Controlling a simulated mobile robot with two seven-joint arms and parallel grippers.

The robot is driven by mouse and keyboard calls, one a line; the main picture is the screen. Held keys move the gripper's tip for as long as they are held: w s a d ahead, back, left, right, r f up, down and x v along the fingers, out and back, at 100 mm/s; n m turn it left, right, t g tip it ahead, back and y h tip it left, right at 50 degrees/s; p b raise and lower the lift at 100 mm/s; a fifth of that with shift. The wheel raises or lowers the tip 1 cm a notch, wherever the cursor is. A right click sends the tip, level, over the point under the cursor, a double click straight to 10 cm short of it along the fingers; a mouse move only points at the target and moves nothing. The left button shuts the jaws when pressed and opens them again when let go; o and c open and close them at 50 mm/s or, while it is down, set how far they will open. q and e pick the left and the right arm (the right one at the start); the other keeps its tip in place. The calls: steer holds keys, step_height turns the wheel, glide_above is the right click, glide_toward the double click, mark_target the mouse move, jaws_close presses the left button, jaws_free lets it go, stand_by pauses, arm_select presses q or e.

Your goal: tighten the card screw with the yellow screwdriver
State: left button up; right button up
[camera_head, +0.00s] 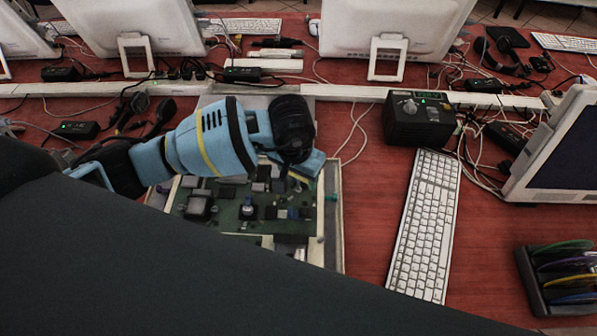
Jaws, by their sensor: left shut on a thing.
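My left arm comes in from the left, blue with a yellow band, over an open case. Its left gripper (304,168) is over the upper right part of the green circuit board (228,212). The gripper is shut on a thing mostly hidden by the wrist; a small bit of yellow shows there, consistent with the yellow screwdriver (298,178). Its tip and the card screw cannot be made out. The case's pale right rim (333,230) shows a small green spot. My right gripper is not in view.
A white keyboard (425,225) lies right of the case. A black box with a knob (418,120) stands behind it. A dark rack of coloured discs (562,278) is at lower right. Monitors and cables line the back. A large dark shape hides the lower left.

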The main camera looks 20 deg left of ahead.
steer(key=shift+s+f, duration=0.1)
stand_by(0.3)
arm_select(q)
steer(key=shift+m, duration=0.6)
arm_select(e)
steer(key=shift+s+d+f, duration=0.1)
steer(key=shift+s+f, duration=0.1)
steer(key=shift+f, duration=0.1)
arm_select(q)
steer(key=shift+b, duration=0.3)
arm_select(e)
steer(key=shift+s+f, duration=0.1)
arm_select(q)
steer(key=shift+m+h+b, duration=0.3)
steer(key=shift+m+b, duration=0.4)
steer(key=shift+m, duration=0.8)
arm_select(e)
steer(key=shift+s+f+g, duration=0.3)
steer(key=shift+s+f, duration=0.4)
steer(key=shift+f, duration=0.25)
arm_select(q)
steer(key=shift+m+b, duration=0.5)
steer(key=shift+m, duration=0.4)
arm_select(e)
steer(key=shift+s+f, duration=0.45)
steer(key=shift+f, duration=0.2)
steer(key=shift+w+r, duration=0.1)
